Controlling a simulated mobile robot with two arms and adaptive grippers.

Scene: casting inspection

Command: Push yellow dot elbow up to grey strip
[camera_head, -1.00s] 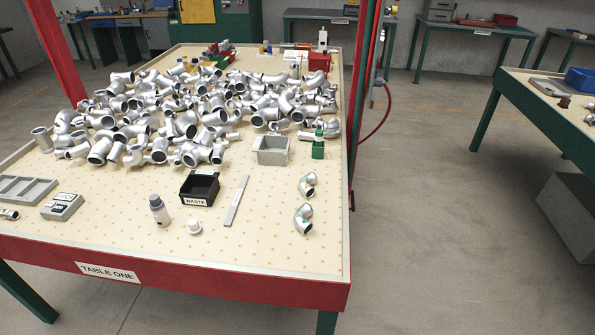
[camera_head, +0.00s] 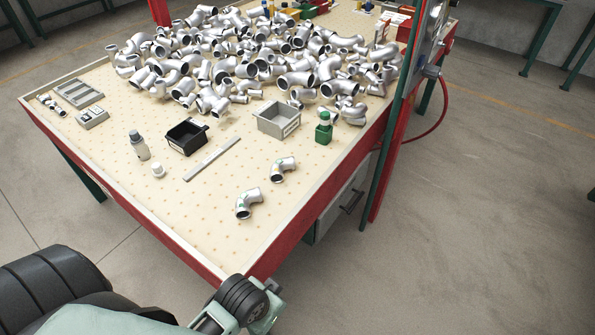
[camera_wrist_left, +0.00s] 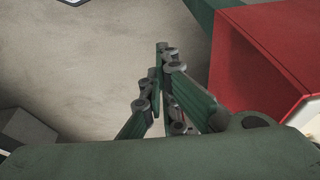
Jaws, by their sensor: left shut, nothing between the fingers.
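Two silver elbows lie apart on the table's near right part in the head view: a nearer one (camera_head: 248,203) and a farther one (camera_head: 284,168). Both carry small greenish marks; I cannot make out a yellow dot on either. The flat grey strip (camera_head: 212,158) lies left of both elbows, clear of them. My left gripper shows in the left wrist view (camera_wrist_left: 162,58), shut and empty, over floor beside the red table side. In the head view my left arm's end is at the table's near corner, outside its edge. My right gripper is not in view.
A bottle (camera_head: 139,145) and white cap (camera_head: 158,170) stand left of the strip. A large fitting pile (camera_head: 240,60) fills the back.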

